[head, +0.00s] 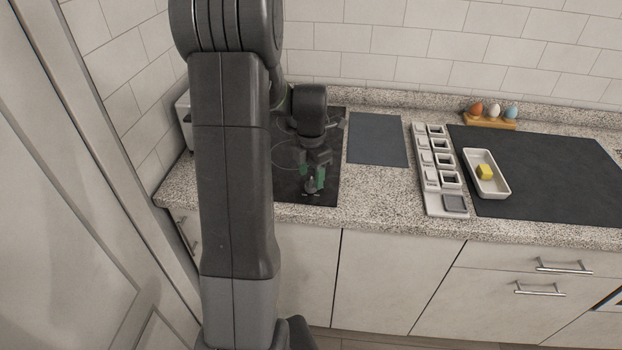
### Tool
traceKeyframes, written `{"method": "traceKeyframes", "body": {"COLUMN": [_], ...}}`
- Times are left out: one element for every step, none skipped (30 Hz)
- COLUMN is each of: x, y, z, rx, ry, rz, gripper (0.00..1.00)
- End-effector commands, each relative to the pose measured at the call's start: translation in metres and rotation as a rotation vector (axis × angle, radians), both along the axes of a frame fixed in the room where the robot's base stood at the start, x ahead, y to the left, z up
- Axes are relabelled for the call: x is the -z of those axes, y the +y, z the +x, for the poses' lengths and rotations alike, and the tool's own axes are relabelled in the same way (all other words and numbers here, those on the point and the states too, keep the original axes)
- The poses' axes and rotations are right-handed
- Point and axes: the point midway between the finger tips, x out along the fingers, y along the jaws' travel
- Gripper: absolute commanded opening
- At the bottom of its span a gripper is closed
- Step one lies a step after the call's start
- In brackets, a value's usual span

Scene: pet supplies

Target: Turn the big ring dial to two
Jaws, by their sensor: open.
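My gripper (313,181) is over the front right part of a black cooktop (322,196) on the counter. It points down, with green on its fingers, and it is open. A small grey knob-like part (310,186) shows between or just below the fingers near the cooktop's front edge; it may be the big ring dial. Faint marks lie on the black surface beside it. I cannot read the dial's setting, and I cannot tell whether the fingers touch it. My arm hides the left part of the cooktop.
Right of the cooktop lie a grey mat (377,139), a white panel with several square compartments (422,170), and a black mat (555,180). A white tray (498,187) holds a yellow block (485,171). A wooden egg holder (490,121) stands behind. Walls bound the back and left.

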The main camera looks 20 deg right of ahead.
Motion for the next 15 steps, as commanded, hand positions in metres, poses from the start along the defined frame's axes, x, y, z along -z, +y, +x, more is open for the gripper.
{"method": "traceKeyframes", "body": {"x": [0.007,0.011,0.015,0.018,0.02,0.023,0.024,0.025,0.026,0.027,0.027,0.027,0.027,0.027,0.027], "y": [0.0,0.0,0.0,0.0,0.0,0.0,0.0,0.0,0.0,0.0,0.0,0.0,0.0,0.0,0.0], "z": [0.0,0.0,0.0,0.0,0.0,0.0,0.0,0.0,0.0,0.0,0.0,0.0,0.0,0.0,0.0], "rx": [0.0,0.0,0.0,0.0,0.0,0.0,0.0,0.0,0.0,0.0,0.0,0.0,0.0,0.0,0.0], "ry": [0.002,0.002,0.001,0.001,0.001,0.0,0.0,0.0,0.0,0.0,0.0,0.0,0.0,0.0,0.0], "rz": [0.001,0.001,0.001,0.001,0.001,0.0,0.0,0.0,0.0,0.0,0.0,0.0,0.0,0.0,0.0], "gripper": [0.53,0.53,0.53,0.53,0.53,0.53,0.53,0.53,0.53,0.53,0.53,0.53,0.53,0.53,0.53]}}
